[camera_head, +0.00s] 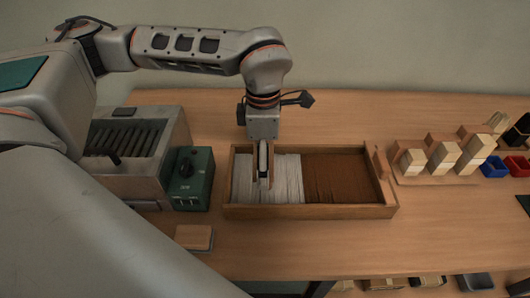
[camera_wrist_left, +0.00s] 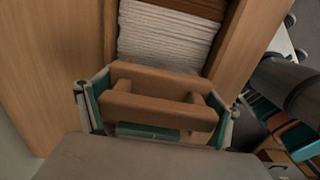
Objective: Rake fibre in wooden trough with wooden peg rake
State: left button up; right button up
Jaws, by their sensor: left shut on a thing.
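The wooden trough (camera_head: 310,212) lies on the table in the middle of the head view. My left gripper (camera_head: 264,180) points down into the white part. In the left wrist view its fingers (camera_wrist_left: 155,112) are shut on the wooden peg rake (camera_wrist_left: 160,108), a brown piece with two bars. White fibre (camera_wrist_left: 168,35) lies just beyond the rake; whether its pegs touch the fibre is hidden. My right gripper is not in view.
A metal machine with rollers (camera_head: 128,138) and a green box with a knob (camera_head: 190,180) stand left of the trough. A small block (camera_head: 195,237) lies in front. Wooden blocks (camera_head: 445,155), a blue bin (camera_head: 494,167) and a red bin (camera_head: 517,165) stand at right.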

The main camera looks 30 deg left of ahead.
pick_arm(q)
jog(key=shift+f, duration=0.9)
jog(key=shift+f+b, duration=0.75)
jog(key=shift+f, duration=0.95)
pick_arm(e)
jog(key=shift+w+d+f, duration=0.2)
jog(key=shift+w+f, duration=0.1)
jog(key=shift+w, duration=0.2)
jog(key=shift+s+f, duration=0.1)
